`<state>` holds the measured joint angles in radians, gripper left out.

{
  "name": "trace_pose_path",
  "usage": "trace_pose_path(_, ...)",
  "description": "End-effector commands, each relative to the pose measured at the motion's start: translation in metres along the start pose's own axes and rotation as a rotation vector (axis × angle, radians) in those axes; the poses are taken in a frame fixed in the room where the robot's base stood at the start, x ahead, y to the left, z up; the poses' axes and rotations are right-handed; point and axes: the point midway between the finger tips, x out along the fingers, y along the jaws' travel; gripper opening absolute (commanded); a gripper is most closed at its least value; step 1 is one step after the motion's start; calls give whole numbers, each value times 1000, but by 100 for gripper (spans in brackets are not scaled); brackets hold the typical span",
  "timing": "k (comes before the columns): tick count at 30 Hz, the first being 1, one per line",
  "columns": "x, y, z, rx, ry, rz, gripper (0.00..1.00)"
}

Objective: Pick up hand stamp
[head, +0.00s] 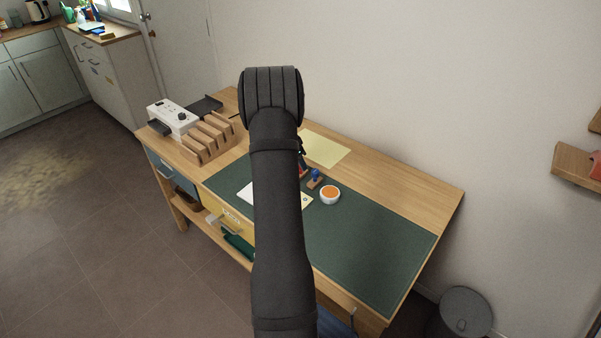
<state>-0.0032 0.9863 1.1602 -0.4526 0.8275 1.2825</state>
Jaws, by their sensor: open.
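My gripper (302,155) is mostly hidden behind my own arm. Only a dark sliver of it shows, a little above and left of the stamp, and it is open. I cannot tell its exact gap from the stamp. A small reddish thing (303,171) shows beside the arm, partly hidden.
A pale yellow sheet (326,150) lies behind the stamp. White paper (245,192) is partly covered by my arm. A wooden rack (208,138) and a white box with knobs (173,117) stand at the desk's left. The mat's right part is clear. A wall runs behind the desk.

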Motion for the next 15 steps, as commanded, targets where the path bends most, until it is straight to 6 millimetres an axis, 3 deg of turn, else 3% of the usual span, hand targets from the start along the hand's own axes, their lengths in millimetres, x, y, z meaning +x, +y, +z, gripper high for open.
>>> trace_pose_path(9, 43, -2, -2, -1, 0, 2, 52)
trace_pose_path(15, 49, -3, -2, 0, 1, -1, 52)
